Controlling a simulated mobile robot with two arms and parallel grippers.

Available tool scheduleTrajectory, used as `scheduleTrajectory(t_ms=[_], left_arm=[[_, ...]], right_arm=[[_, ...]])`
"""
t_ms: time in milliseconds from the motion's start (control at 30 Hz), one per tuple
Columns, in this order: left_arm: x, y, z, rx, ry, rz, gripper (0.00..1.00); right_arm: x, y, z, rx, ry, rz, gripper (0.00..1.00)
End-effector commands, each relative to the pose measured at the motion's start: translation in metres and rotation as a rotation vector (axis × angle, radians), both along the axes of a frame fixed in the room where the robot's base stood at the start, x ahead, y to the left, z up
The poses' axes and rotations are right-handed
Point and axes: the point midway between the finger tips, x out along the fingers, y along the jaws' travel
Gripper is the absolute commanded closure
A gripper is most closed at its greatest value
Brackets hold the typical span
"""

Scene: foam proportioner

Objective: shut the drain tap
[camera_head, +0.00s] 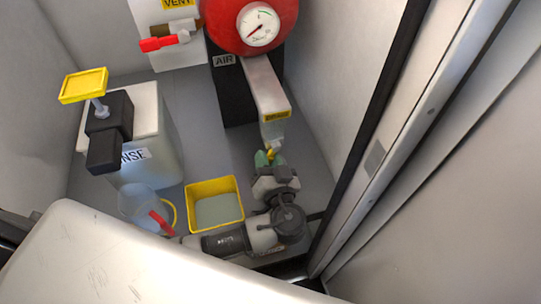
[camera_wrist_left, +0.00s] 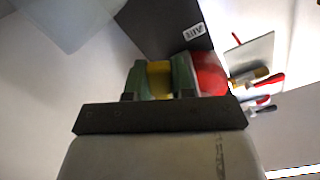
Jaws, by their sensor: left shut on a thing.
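The drain tap's small yellow handle (camera_head: 271,153) shows below the end of a pale metal channel (camera_head: 268,92) with a yellow label too small to read surely. My left gripper (camera_head: 267,160), with green fingers, is closed around this yellow handle. In the left wrist view, the yellow handle (camera_wrist_left: 159,78) sits between the two green fingers of my left gripper (camera_wrist_left: 160,80). The handle's exact angle and most of the tap body are hidden by the fingers. My right gripper is in neither view.
A yellow tray (camera_head: 190,200) stands on the floor left of my gripper, with a clear jug (camera_head: 133,201) beside it. A white rinse tank (camera_head: 150,155) stands at left. A red tank (camera_head: 285,18) and a red vent lever (camera_head: 158,43) are behind. A wall rises close on the right.

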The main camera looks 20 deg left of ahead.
Motion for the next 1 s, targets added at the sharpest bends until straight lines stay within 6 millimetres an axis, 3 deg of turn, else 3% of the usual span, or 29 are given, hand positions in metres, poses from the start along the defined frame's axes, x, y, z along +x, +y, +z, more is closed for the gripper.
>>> scheduleTrajectory(t_ms=[1000], left_arm=[[-0.014,0.021,0.038,0.766,0.518,-0.002,1.00]], right_arm=[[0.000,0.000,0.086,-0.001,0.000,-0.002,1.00]])
